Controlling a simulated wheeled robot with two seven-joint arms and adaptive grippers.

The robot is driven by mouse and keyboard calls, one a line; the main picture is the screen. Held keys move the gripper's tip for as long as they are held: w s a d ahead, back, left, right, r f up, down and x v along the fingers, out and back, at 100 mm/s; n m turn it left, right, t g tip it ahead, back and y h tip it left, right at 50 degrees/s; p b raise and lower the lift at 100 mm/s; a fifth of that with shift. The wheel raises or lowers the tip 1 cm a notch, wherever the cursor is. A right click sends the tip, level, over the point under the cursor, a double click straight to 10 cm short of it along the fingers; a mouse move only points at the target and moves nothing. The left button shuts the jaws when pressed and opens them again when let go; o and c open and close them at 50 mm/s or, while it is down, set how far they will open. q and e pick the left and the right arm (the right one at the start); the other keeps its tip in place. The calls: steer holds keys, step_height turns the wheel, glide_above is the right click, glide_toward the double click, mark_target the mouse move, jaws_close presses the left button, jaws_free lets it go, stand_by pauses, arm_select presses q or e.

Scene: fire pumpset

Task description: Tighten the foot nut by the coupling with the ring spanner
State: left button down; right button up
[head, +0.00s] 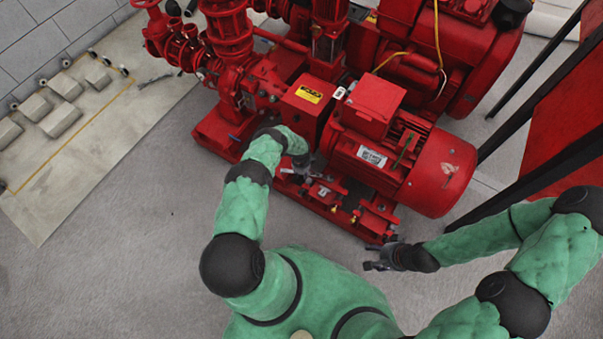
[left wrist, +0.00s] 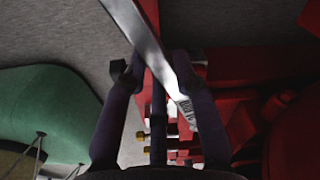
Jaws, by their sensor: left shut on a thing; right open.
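My left gripper (head: 303,168) is low beside the red pump base, in front of the motor. In the left wrist view the fingers of this gripper (left wrist: 157,72) are shut on a long silver ring spanner (left wrist: 150,38), which runs slantwise between them. The ring end of the spanner cannot be made out. Brass-coloured nuts or studs (left wrist: 144,136) show below the fingers; I cannot tell whether the spanner touches any. Small fittings (head: 323,191) sit along the motor foot in the head view. The coupling is hidden, probably under the red guard (head: 312,98). My right gripper (head: 378,264) is open and empty, near the base's front corner.
The red motor (head: 400,160) stands on the red base frame (head: 215,135), with pumps and pipes behind. A red panel with black posts (head: 560,120) stands at the right. A pale mat with grey blocks (head: 60,120) lies left. The floor (head: 130,260) in front is clear.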

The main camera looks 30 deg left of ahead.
arm_select(q)
steer(key=shift+r, duration=0.1)
steer(key=shift+r+p, duration=1.65)
steer(key=shift+r, duration=0.85)
